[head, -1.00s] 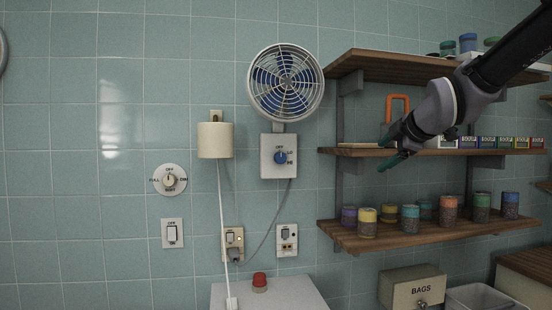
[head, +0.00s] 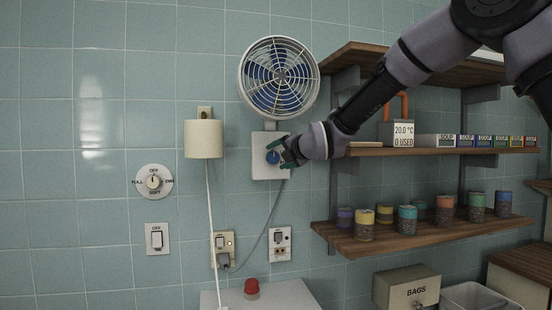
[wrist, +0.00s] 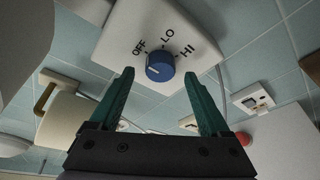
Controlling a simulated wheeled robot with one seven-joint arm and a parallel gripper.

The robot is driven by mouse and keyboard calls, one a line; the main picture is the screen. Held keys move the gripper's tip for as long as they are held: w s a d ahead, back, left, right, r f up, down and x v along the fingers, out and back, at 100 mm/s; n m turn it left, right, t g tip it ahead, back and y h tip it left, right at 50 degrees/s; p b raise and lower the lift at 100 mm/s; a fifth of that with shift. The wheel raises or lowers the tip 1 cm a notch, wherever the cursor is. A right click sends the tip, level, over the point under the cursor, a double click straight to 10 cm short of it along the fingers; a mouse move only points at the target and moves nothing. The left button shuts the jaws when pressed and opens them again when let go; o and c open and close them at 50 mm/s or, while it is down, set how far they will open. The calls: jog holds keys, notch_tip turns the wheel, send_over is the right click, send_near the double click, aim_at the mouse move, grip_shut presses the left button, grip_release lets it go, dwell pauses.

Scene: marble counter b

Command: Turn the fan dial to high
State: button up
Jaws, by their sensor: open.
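The blue fan dial (head: 273,157) sits on a white control box below the round fan (head: 278,77) on the tiled wall. In the wrist view the dial (wrist: 160,67) shows clearly, with OFF, LO and HI printed around its upper side. A pale mark on the dial is too small to read surely. My gripper (head: 283,152) is at the box in the head view. In the wrist view its green fingers (wrist: 160,82) are open, one to each side of the dial and just short of it. I cannot tell whether they touch it.
Wooden shelves (head: 420,234) with several jars stand to the right, under my arm. A red button (head: 251,287) is on a white surface below. A round wall dial (head: 153,181) is at left.

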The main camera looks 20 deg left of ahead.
jog(key=shift+x, duration=0.95)
jog(key=shift+c, duration=0.3)
grip_shut()
